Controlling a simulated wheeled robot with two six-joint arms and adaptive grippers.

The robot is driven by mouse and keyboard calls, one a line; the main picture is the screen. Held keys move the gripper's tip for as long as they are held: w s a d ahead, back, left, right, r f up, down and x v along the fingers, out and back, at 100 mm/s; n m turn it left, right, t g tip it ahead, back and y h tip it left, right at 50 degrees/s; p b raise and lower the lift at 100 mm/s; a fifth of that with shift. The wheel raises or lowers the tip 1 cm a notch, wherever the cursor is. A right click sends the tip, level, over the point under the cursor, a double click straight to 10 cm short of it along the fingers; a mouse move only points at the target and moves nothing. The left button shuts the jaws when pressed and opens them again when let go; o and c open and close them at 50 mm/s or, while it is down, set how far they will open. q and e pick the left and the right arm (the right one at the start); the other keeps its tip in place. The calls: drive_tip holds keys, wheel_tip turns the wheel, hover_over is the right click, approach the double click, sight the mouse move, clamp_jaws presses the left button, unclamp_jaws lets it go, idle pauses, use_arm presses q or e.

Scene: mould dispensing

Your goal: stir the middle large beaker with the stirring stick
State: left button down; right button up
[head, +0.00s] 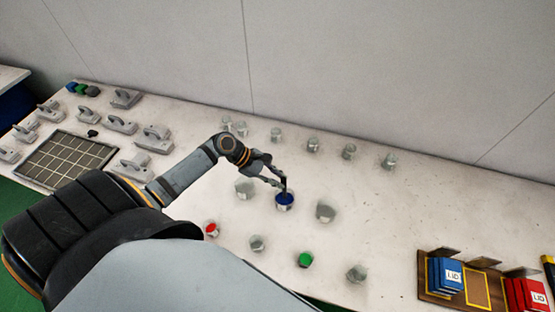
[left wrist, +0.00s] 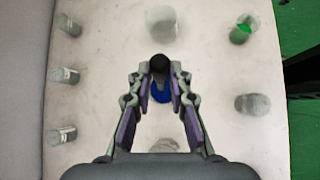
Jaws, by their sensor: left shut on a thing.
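The middle large beaker (head: 285,201) holds blue liquid and stands upright on the table between two other large beakers. My left gripper (head: 281,183) is above it, shut on the dark stirring stick (head: 284,185). The stick's lower end reaches down into the beaker mouth. In the left wrist view the round black top of the stick (left wrist: 159,64) sits between the fingertips (left wrist: 159,76), with the blue liquid (left wrist: 161,95) below it. The fingers and stick hide part of the beaker there. My right gripper is in neither view.
Large clear beakers stand left (head: 244,188) and right (head: 325,212) of the middle one. Smaller beakers with red (head: 211,230) and green (head: 305,260) contents stand in front. Several clear beakers line the back. Moulds and a grid tray (head: 66,160) lie left; a wooden rack (head: 434,293) stands right.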

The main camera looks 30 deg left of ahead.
use_arm(q)
drive_tip(key=shift+r, duration=1.95)
wheel_tip(320, 180, up, 6)
